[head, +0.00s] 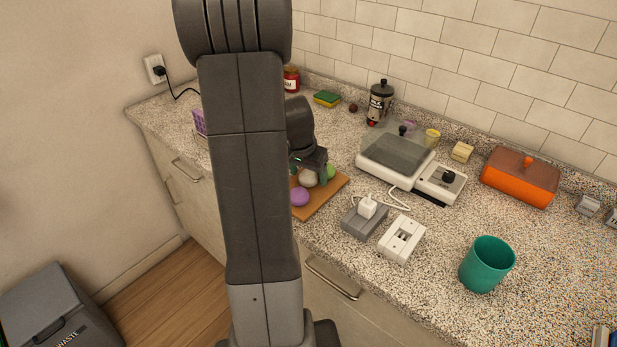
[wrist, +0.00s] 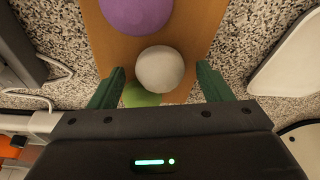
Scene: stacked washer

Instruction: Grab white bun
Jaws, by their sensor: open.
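The white bun (wrist: 160,69) lies on a wooden board, between and just beyond the two green fingertips of my gripper (wrist: 160,80) in the wrist view. The gripper is open, with a gap on each side of the bun. In the head view the white bun (head: 308,178) shows just below my gripper (head: 311,168), partly hidden by it. A purple bun (wrist: 137,12) and a green bun (wrist: 140,95) lie on either side of the white one. The green bun is partly hidden by the gripper body.
The wooden board (head: 327,196) lies on a speckled counter. To its right are an appliance with a clear lid (head: 396,157), a grey socket block (head: 364,222), a white socket block (head: 401,238), a teal cup (head: 487,264) and an orange box (head: 520,178). My arm hides part of the counter.

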